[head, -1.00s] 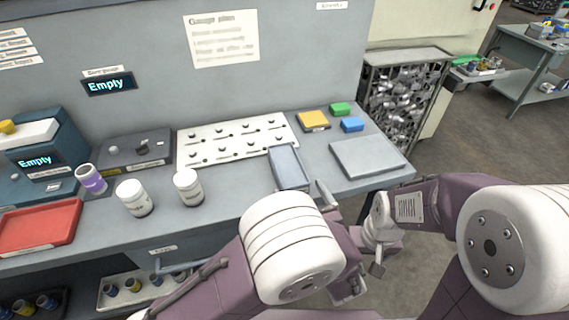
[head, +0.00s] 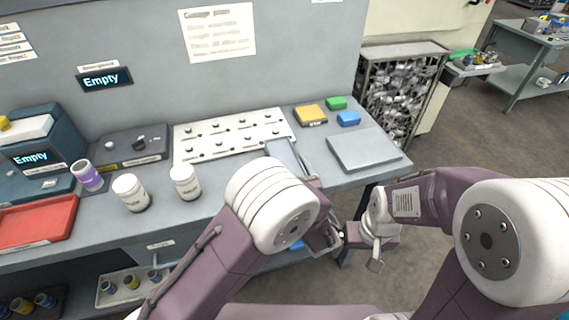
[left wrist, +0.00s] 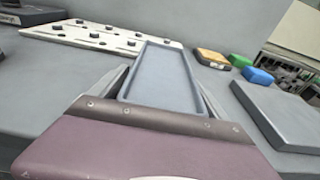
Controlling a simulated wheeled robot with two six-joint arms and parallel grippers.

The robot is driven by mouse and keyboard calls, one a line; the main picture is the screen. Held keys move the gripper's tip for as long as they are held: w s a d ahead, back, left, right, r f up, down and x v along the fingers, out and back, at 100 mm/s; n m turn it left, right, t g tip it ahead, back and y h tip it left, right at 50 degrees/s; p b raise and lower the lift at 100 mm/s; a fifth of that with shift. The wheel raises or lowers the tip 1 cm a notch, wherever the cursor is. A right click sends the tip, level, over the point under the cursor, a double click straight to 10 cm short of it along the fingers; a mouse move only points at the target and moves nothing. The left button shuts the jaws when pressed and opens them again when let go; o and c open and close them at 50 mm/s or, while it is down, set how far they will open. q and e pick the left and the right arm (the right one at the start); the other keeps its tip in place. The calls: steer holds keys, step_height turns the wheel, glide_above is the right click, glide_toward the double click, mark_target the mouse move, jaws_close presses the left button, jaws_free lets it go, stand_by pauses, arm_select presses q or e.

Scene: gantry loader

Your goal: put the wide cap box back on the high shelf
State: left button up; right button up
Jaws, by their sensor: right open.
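No box labelled as the wide cap box can be made out, and no high shelf is in view. A shallow blue-grey tray (head: 281,152) lies on the bench top; it also shows in the left wrist view (left wrist: 161,75). My left gripper (left wrist: 160,85) is at the tray's near end, one finger along each long side. Whether the fingers press on it is unclear. In the head view my left arm hides the tray's near end and most of this gripper. My right gripper (head: 374,262) is open and empty, off the bench's front edge.
A flat grey slab (head: 366,149) lies right of the tray. Yellow (head: 310,115), green (head: 336,103) and blue (head: 348,119) blocks lie behind it. A white knobbed panel (head: 232,135) lies left. Two white jars (head: 184,182), a purple-banded jar (head: 88,176) and a red tray (head: 37,223) stand further left.

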mark_target(286, 163)
arm_select(q)
steer(key=c, duration=1.5)
step_height(286, 163, up, 10)
steer(key=shift+r+p, duration=0.1)
steer(key=shift+p, duration=1.05)
steer(key=shift+c, duration=0.2)
